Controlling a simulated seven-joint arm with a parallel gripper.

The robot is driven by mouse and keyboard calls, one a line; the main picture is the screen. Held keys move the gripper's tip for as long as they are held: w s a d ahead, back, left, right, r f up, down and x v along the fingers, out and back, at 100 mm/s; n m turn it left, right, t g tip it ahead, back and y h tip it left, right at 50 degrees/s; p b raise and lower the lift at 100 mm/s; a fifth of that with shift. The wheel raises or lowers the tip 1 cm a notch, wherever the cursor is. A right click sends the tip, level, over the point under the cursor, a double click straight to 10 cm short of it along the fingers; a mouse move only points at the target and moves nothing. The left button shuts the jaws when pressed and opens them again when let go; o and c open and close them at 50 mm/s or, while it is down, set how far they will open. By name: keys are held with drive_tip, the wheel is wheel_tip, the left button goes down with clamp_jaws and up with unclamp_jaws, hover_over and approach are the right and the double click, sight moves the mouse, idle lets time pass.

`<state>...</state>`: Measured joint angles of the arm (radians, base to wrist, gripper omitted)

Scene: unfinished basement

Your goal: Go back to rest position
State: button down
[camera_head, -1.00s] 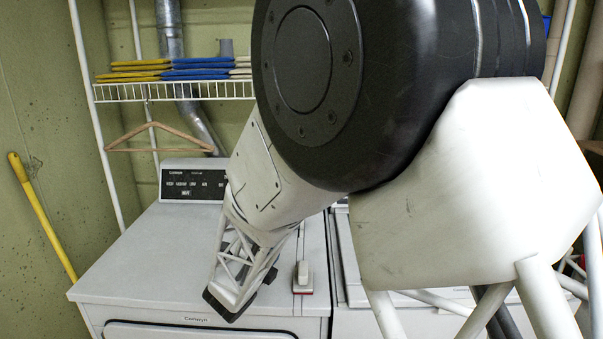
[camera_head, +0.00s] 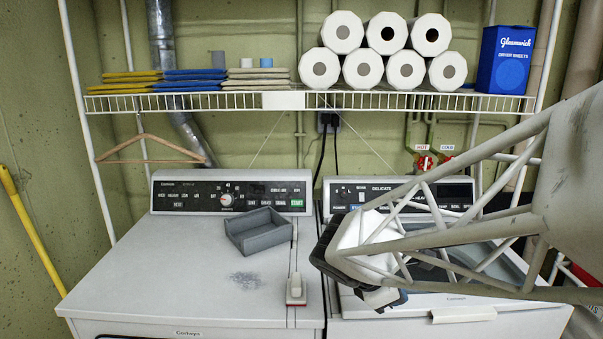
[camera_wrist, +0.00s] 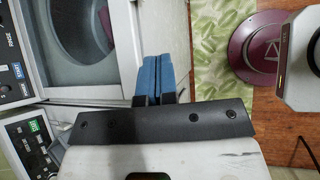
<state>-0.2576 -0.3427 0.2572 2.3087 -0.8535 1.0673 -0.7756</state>
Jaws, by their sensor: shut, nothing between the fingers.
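My gripper (camera_wrist: 163,66) shows in the wrist view, its two blue fingers pressed together with nothing between them. In the head view, my white lattice arm link reaches in from the right, over the right-hand machine (camera_head: 470,318). The gripper fingers cannot be made out in that view. The arm hides part of the right machine's top and panel.
A grey open bin (camera_head: 259,236), a dark lint smudge and a small brush (camera_head: 296,290) are on the left machine (camera_head: 150,270). Above, a wire shelf (camera_head: 220,103) holds paper rolls (camera_head: 383,70), folded cloths and a blue dryer-sheet box (camera_head: 504,60). A hanger (camera_head: 150,146) hangs left.

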drive_tip(key=s+r+m+y, duration=0.3)
drive_tip(key=s+m+y, duration=0.4)
drive_tip(key=s+m, duration=0.8)
drive_tip(key=m, duration=0.2)
drive_tip(key=shift+s+d+m+y, duration=0.15)
drive_tip(key=shift+s+m+y, duration=0.15)
drive_tip(key=shift+s+y, duration=0.1)
